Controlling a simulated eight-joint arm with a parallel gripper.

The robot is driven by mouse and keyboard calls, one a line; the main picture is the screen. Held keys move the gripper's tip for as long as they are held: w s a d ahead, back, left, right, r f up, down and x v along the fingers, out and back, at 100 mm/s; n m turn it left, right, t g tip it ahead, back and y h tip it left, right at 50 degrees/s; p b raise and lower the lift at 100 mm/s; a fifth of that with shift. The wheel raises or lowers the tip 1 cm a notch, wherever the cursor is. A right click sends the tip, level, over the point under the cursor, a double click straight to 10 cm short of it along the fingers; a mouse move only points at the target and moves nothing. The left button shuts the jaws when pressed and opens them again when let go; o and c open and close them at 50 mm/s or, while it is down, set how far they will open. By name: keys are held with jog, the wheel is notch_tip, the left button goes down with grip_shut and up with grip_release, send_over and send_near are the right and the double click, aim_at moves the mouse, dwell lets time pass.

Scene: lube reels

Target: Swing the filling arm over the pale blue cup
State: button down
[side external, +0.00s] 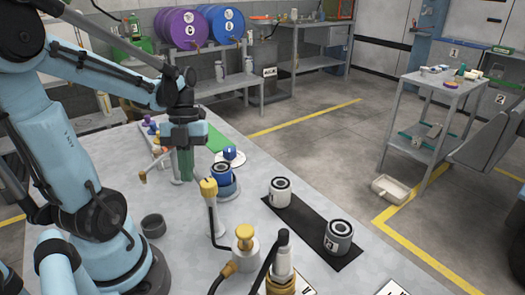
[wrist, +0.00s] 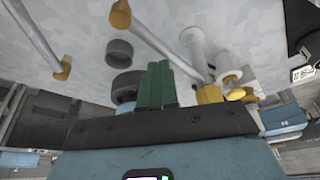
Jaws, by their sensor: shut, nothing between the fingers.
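My gripper (side external: 186,170) points down over the left part of the grey table, its green fingers shut with nothing between them; the fingers also show in the wrist view (wrist: 157,85). A thin grey bar with an orange tip (side external: 144,177) shows just left of the fingers; it may be the filling arm. In the wrist view a grey bar with a yellow end (wrist: 165,42) slants beside the fingers. Contact with my fingers cannot be told. A blue canister (side external: 224,188) with a dark and white top stands right of my gripper. I cannot surely pick out the pale blue cup.
A yellow-headed post (side external: 209,188), a yellow-knobbed pump (side external: 244,240) and a dark bent lever (side external: 267,262) stand toward the front. Two white-and-grey filters (side external: 339,238) sit on a black mat (side external: 300,228). A dark grey cup (side external: 153,226) stands near my base.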

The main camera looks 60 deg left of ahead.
jog(key=shift+w, duration=1.05)
jog(key=shift+w+d+m+g+y, duration=0.2)
jog(key=shift+w+m, duration=0.35)
jog(key=shift+m, duration=0.2)
jog(key=shift+w+d+m+g+y, duration=0.1)
jog(key=shift+w+m+g, duration=0.1)
jog(key=shift+w+m, duration=0.45)
jog(key=v, duration=1.1)
jog(key=w+d+f+n+t+y, duration=0.1)
jog(key=d+f+n+t, duration=0.2)
jog(key=n, duration=1.1)
jog(key=w+d+f+n+t+y, duration=0.1)
jog(key=d+f+n+t, duration=0.3)
jog(key=d+n+t, duration=0.3)
jog(key=d+n, duration=0.3)
jog(key=n, duration=0.3)
jog(key=shift+w+d+n+y, duration=0.25)
jog(key=shift+d+n+y, duration=0.05)
jog(key=shift+d+n, duration=0.1)
